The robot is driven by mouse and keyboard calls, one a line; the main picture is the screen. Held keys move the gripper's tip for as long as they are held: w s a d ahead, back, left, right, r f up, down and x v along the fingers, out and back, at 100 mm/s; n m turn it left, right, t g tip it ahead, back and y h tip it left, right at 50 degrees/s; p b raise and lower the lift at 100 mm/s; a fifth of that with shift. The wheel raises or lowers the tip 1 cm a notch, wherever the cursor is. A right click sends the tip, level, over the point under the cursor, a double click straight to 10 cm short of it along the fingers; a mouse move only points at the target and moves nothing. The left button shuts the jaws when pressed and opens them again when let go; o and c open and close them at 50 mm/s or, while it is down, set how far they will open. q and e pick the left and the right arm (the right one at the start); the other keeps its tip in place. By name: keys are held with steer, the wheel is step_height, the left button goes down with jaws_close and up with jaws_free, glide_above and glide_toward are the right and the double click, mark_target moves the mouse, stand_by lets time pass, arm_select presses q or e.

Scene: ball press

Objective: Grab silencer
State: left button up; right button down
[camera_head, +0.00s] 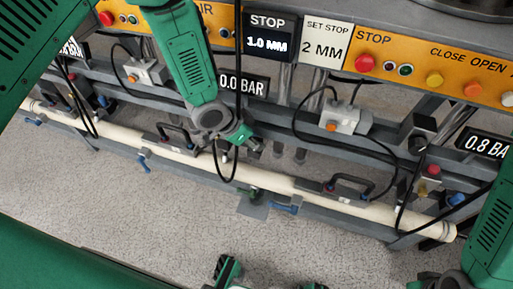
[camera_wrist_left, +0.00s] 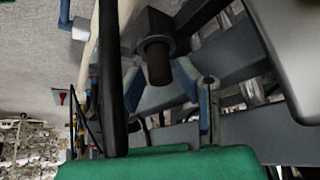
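My left gripper (camera_head: 258,147) is at the middle of the press front, just above the long cream roll. In the left wrist view its two blue-grey fingers (camera_wrist_left: 160,88) stand apart, so it is open. A short dark brown cylinder (camera_wrist_left: 158,66), likely the silencer, hangs from a dark grey fitting (camera_wrist_left: 156,34) between and slightly above the fingers. I see no contact between fingers and cylinder. I cannot pick the silencer out clearly in the head view.
The cream roll (camera_head: 335,203) runs across the press, with black handles (camera_head: 348,186) and blue levers (camera_head: 285,209). Black cables (camera_head: 299,118) loop near my left gripper. An orange button panel (camera_head: 440,62) is above.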

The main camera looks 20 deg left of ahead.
arm_select(q)
steer(key=shift+w+d+f, duration=0.1)
steer(key=shift+f, duration=0.1)
jaws_close()
steer(key=shift+r, duration=0.15)
